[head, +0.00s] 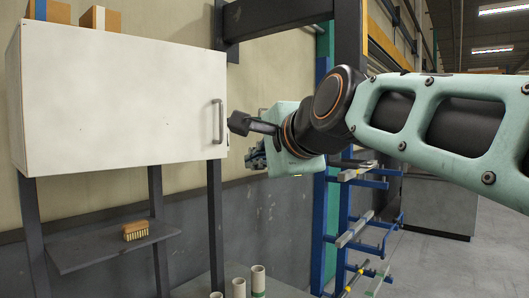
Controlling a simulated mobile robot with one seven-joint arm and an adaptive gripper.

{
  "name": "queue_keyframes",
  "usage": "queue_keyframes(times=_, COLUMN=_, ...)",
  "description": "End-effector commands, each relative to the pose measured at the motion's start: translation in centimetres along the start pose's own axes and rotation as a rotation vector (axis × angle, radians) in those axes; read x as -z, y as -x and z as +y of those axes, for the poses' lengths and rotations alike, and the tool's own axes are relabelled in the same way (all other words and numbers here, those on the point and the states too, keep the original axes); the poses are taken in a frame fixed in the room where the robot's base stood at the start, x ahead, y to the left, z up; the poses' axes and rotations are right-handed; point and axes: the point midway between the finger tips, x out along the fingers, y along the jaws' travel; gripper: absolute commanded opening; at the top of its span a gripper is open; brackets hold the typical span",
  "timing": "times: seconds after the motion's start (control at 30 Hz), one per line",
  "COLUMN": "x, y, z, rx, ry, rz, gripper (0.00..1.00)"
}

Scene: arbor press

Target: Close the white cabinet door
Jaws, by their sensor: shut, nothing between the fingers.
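The white cabinet (80,125) is mounted on dark posts at the left of the head view. Its white door (130,95) spans the front and looks flush with the body; I cannot tell whether a small gap is left. The door's grey vertical handle (218,121) is near its right edge. My gripper (240,138) is just right of the door's right edge, at about handle height, and seems apart from the handle. It is shut and empty, and partly hidden behind my wrist.
Boxes (100,18) stand on top of the cabinet. A brush (135,230) lies on the dark shelf (110,248) below. Several pale cylinders (239,287) stand at the bottom. A blue rack (345,230) with bars is behind my arm.

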Motion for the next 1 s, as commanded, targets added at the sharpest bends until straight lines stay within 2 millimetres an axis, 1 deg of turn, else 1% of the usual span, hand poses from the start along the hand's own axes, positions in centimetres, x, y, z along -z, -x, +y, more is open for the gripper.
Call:
queue_keyframes(times=0.03, x=-0.1, y=-1.2, z=-0.1, rx=-0.006, ry=0.001, rz=-0.003, gripper=0.00)
queue_keyframes(times=0.2, x=-0.1, y=-4.7, z=-0.1, rx=-0.004, ry=0.001, rz=-0.002, gripper=0.00)
queue_keyframes(times=0.27, x=-0.2, y=-5.8, z=-0.1, rx=-0.003, ry=0.001, rz=-0.003, gripper=0.00)
queue_keyframes(times=0.4, x=-0.1, y=-7.5, z=-0.8, rx=-0.002, ry=0.001, rz=-0.002, gripper=0.00)
queue_keyframes(times=0.5, x=-0.1, y=-8.4, z=-1.1, rx=-0.001, ry=0.001, rz=-0.002, gripper=0.00)
queue_keyframes(times=0.63, x=-0.1, y=-9.0, z=-1.2, rx=0.001, ry=0.002, rz=-0.001, gripper=0.00)
queue_keyframes(times=1.0, x=0.0, y=-9.2, z=-1.2, rx=0.001, ry=0.002, rz=-0.001, gripper=0.00)
